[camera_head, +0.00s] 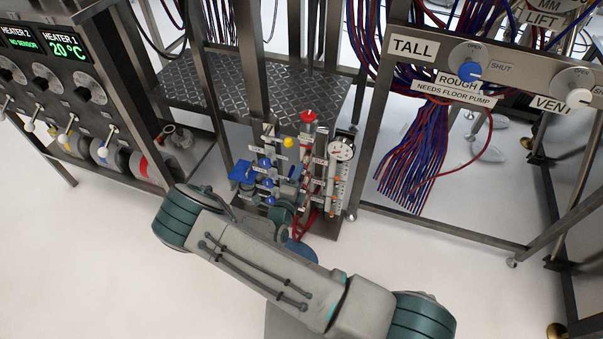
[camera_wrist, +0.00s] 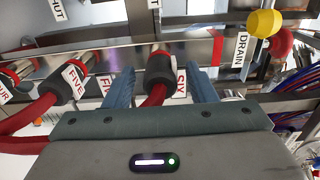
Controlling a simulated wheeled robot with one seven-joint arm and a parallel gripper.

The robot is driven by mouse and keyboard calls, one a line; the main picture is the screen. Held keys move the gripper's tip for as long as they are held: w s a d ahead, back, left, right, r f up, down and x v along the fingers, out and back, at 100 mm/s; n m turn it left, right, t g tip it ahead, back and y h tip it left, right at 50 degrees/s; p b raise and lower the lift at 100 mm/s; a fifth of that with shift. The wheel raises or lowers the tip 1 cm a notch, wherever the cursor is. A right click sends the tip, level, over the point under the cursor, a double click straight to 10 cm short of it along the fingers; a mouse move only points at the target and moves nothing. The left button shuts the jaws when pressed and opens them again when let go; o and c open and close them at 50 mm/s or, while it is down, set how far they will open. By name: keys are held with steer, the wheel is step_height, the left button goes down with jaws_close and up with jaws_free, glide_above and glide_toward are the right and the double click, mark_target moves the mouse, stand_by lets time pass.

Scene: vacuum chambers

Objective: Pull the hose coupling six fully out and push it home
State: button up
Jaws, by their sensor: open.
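In the wrist view, hose coupling six (camera_wrist: 160,66) is a dark, ribbed collar on a red hose, beside a tag reading SIX (camera_wrist: 180,80). It sits at a metal manifold bar (camera_wrist: 200,47). My gripper (camera_wrist: 164,76) is open, with one blue-grey finger on each side of the coupling. Gaps show between the fingers and the collar, and I cannot tell if either touches it.
Coupling five (camera_wrist: 65,86), with its own red hose, is left of my gripper. A yellow knob (camera_wrist: 264,23) and a DRAIN tag (camera_wrist: 239,50) are at the right. In the head view, a heater cabinet (camera_head: 130,80) stands left and a bundle of red and blue cables (camera_head: 425,150) hangs right.

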jaws_close()
steer(key=shift+p+v, duration=1.1)
steer(key=shift+v, duration=1.9)
steer(key=shift+s, duration=0.1)
steer(key=x, duration=0.3)
steer(key=shift+p, duration=0.3)
steer(key=shift+p+x, duration=0.65)
steer(key=shift+x, duration=1)
stand_by(1.3)
steer(key=shift+o, duration=0.2)
jaws_free()
